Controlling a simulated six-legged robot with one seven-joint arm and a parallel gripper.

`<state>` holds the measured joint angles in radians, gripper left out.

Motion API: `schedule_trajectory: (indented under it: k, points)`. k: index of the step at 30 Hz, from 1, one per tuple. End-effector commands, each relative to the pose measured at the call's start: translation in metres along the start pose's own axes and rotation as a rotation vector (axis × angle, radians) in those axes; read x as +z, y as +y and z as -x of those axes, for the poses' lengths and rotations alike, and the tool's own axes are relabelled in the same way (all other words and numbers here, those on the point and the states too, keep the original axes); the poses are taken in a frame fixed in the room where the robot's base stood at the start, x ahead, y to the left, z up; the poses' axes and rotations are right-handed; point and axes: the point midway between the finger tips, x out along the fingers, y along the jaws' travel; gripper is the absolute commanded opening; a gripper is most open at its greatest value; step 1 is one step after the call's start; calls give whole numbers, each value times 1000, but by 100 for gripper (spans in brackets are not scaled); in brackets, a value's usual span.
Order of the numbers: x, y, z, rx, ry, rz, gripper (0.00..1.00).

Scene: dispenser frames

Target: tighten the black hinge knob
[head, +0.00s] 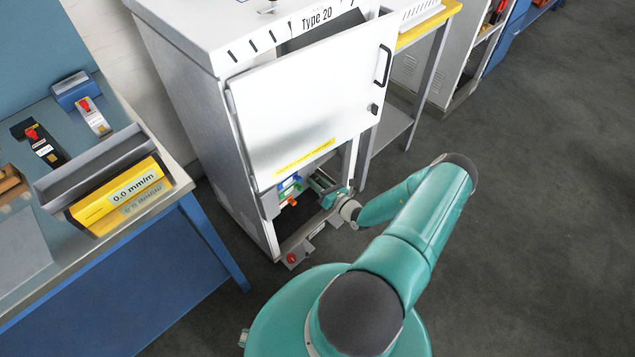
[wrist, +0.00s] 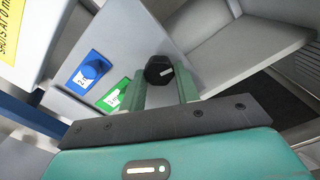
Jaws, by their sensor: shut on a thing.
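The black hinge knob (wrist: 159,69) is a dark faceted knob with a small white mark, near the middle of the wrist view. My gripper (wrist: 161,80) has its two green fingers on either side of it and is shut on it. In the head view my gripper (head: 333,197) reaches into the open lower part of the white cabinet (head: 195,110). I cannot make out the black knob in the head view.
A blue knob (wrist: 95,68) on a blue plate and a green plate (wrist: 115,95) sit left of my fingers. The white cabinet door (head: 315,95) hangs above my gripper. A red knob (head: 291,258) is at the cabinet's foot. A workbench (head: 190,180) stands left; the floor right is clear.

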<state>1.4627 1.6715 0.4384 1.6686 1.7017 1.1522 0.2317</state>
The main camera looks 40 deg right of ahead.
Motion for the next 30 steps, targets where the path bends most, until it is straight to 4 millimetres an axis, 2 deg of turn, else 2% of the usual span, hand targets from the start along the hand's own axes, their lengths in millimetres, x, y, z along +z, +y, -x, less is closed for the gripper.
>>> schedule_trajectory:
  k: [30]
  points:
    - [2, 3, 0, 0, -2, -964, 9]
